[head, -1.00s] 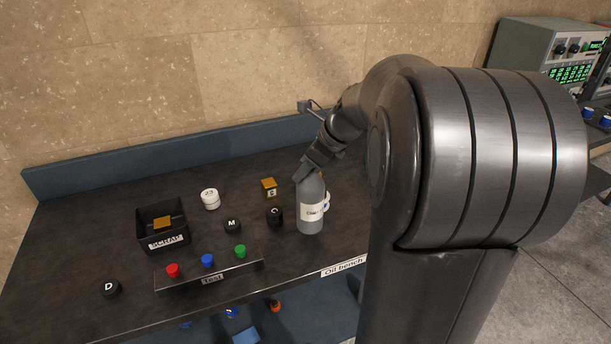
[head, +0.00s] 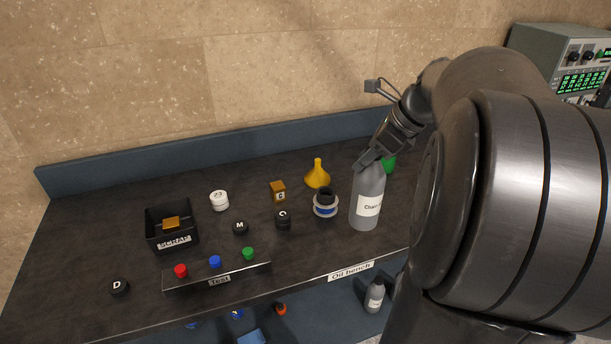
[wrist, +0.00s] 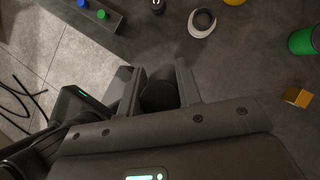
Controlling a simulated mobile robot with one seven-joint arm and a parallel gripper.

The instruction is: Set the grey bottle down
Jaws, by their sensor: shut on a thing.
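The grey bottle (head: 366,201) with a white label stands upright at the right part of the oil bench (head: 305,245) in the head view. My gripper (head: 372,158) is shut on its top from above. In the wrist view my gripper (wrist: 160,80) has its two fingers on either side of the bottle's dark round top (wrist: 159,95). I cannot tell whether the bottle's base touches the bench top. My arm hides the bench to the right of it.
A yellow funnel (head: 317,176) and a green object (head: 389,163) are behind. An amber block (head: 278,191), black weights, a scrap box (head: 171,228) and a button panel (head: 217,275) lie farther left.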

